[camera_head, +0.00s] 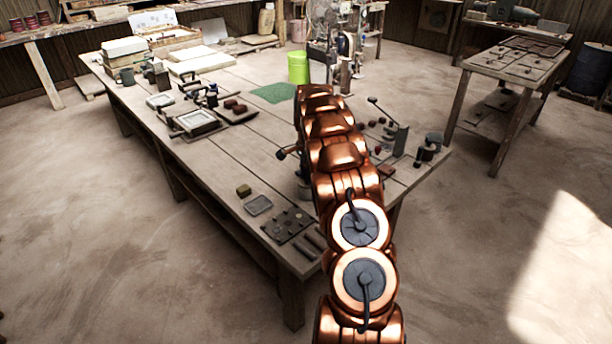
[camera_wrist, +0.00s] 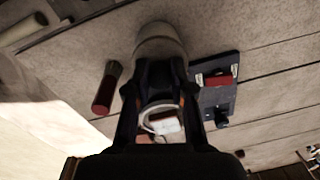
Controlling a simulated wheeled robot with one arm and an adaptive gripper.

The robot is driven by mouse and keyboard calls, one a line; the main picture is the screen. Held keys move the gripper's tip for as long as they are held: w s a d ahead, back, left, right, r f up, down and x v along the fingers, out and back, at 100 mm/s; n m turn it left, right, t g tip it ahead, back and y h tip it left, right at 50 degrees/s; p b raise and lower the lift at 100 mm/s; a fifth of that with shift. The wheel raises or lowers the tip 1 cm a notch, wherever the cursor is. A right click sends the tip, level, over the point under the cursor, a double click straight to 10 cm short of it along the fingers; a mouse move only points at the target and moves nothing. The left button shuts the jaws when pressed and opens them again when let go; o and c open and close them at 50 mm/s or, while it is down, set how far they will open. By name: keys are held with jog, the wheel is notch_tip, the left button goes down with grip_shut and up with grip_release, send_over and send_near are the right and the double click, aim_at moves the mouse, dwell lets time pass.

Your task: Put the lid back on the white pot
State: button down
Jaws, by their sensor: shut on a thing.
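My gripper shows in the wrist view (camera_wrist: 158,70), its dark fingers closed at the base of a pale, rounded thing that looks like the lid (camera_wrist: 160,40). I cannot make out its full shape, and no separate white pot can be told apart in either view. A white and red thing (camera_wrist: 166,123) shows between the finger linkages, nearer the camera; what it is is unclear. In the head view my copper arm reaches over the right part of the long wooden table (camera_head: 225,160) and hides the fingers and what they hold.
A red-ended tool (camera_wrist: 105,90) lies left of the fingers in the wrist view, and a dark plate (camera_wrist: 222,95) lies right. In the head view, a lime-green container (camera_head: 298,67), a framed tile press (camera_head: 195,121) and a small tray (camera_head: 258,205) stand on the table.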

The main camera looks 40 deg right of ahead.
jog(key=c, duration=0.9)
grip_release()
jog(key=shift+c, duration=0.2)
jog(key=shift+o, duration=0.2)
jog(key=o, duration=0.5)
jog(key=shift+c, duration=0.2)
jog(key=shift+r, duration=0.15)
jog(key=shift+r+p, duration=0.6)
jog(key=shift+r, duration=2.75)
jog(key=shift+c, duration=0.2)
grip_shut()
